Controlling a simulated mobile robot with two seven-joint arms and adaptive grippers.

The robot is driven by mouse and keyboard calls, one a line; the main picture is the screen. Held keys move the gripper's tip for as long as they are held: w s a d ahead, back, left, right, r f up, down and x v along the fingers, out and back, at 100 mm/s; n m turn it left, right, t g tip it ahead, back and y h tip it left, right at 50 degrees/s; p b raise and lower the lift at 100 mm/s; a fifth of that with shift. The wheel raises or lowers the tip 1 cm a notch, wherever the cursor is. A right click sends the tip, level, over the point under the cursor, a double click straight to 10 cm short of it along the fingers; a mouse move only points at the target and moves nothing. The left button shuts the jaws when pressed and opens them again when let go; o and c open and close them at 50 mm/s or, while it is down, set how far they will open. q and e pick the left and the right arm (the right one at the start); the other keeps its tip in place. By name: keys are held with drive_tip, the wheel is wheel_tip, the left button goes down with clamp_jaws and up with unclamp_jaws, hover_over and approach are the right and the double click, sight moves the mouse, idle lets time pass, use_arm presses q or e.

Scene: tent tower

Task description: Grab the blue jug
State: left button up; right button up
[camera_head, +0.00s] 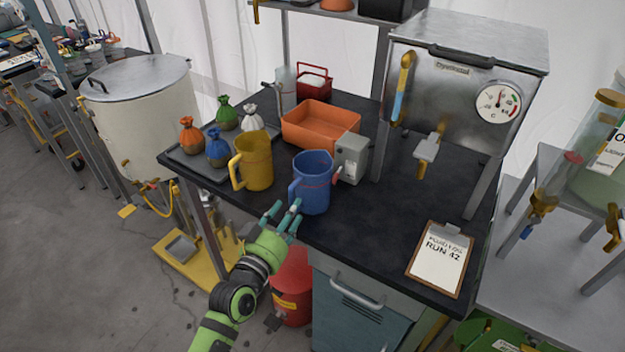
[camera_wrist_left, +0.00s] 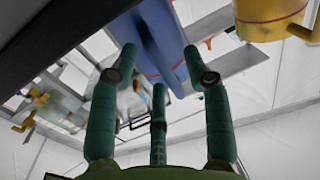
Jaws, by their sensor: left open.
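The blue jug (camera_head: 316,184) stands upright near the front edge of the dark table, its handle on its left side. It also shows at the top of the left wrist view (camera_wrist_left: 158,40), partly cut off. My left gripper (camera_head: 284,215) is open, with its fingers pointing at the jug's handle side at the table edge. In the left wrist view the fingers (camera_wrist_left: 158,75) are spread around the lower image of the jug. I cannot tell whether any finger touches it. My right gripper is not in view.
A yellow jug (camera_head: 254,162) stands close left of the blue one. A grey box (camera_head: 352,157) is just behind right, and an orange bin (camera_head: 320,121) behind. Small tied bags sit on a tray (camera_head: 212,174) at left. A clipboard (camera_head: 440,258) lies right, with clear tabletop between.

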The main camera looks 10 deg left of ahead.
sight(307, 189)
use_arm(q)
drive_tip(key=shift+w+d+r, duration=0.1)
drive_tip(key=shift+w+d, duration=0.15)
drive_tip(key=shift+w, duration=0.5)
drive_tip(key=shift+w+d, duration=0.1)
drive_tip(key=shift+w, duration=0.35)
clamp_jaws()
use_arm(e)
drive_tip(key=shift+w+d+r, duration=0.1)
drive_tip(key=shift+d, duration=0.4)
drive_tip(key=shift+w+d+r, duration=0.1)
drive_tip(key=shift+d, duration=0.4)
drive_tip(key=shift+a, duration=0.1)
